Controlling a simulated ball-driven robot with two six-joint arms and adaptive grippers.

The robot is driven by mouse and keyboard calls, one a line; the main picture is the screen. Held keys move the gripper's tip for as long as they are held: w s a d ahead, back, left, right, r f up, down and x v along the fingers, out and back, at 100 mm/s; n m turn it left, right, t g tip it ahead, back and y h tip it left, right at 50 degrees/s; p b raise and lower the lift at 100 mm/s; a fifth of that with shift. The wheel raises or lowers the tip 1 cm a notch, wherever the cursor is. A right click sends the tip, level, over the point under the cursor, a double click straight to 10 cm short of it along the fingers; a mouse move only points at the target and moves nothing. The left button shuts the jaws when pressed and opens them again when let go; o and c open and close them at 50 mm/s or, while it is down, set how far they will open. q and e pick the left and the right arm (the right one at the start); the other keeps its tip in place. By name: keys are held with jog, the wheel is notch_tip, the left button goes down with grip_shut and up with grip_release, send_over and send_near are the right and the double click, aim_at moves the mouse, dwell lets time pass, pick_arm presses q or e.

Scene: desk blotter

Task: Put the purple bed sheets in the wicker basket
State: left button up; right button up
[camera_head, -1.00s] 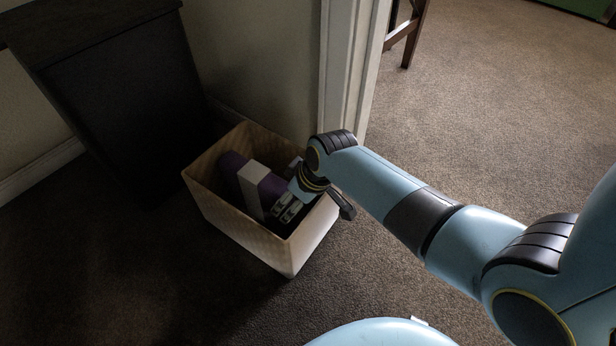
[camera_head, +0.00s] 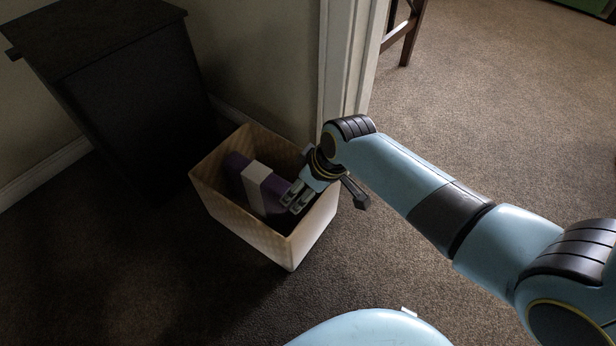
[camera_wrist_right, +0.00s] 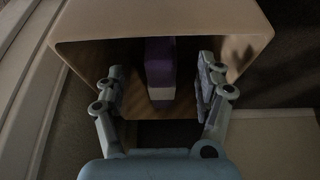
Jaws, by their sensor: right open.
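The wicker basket (camera_head: 262,236) is a tan, square, open-topped bin standing on the carpet. The purple bed sheets (camera_head: 236,163) lie inside it, a folded purple bundle with a pale band around its middle. My right gripper (camera_head: 292,199) reaches over the basket's right side, with its fingers inside the opening beside the bundle. In the right wrist view the gripper (camera_wrist_right: 160,95) is open, with the bed sheets (camera_wrist_right: 160,55) between and beyond its fingers, apart from both. The lower part of the bundle is hidden by the basket wall. My left gripper is not in view.
A dark cabinet (camera_head: 135,95) stands behind and left of the basket. A white door frame (camera_head: 345,75) and the wall are close behind it. Dark wooden furniture legs (camera_head: 408,38) are at the top. Carpet (camera_head: 500,110) at the right is clear.

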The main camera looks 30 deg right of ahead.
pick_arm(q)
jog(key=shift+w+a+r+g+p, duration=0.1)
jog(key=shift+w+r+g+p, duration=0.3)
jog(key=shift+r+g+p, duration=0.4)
pick_arm(e)
jog(key=shift+v, duration=1.1)
pick_arm(q)
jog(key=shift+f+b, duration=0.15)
jog(key=shift+b, duration=0.15)
pick_arm(e)
jog(key=s+d+r+m+t, duration=0.2)
jog(key=s+r, duration=0.5)
jog(key=s, duration=0.2)
jog(key=s+d+r+m+t+h, duration=0.1)
jog(key=s+d+r+t, duration=0.1)
jog(key=s+r, duration=0.5)
jog(key=s, duration=0.3)
jog(key=shift+m+h, duration=0.3)
jog(key=shift+m, duration=0.1)
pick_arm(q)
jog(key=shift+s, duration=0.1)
pick_arm(e)
jog(key=shift+s, duration=0.1)
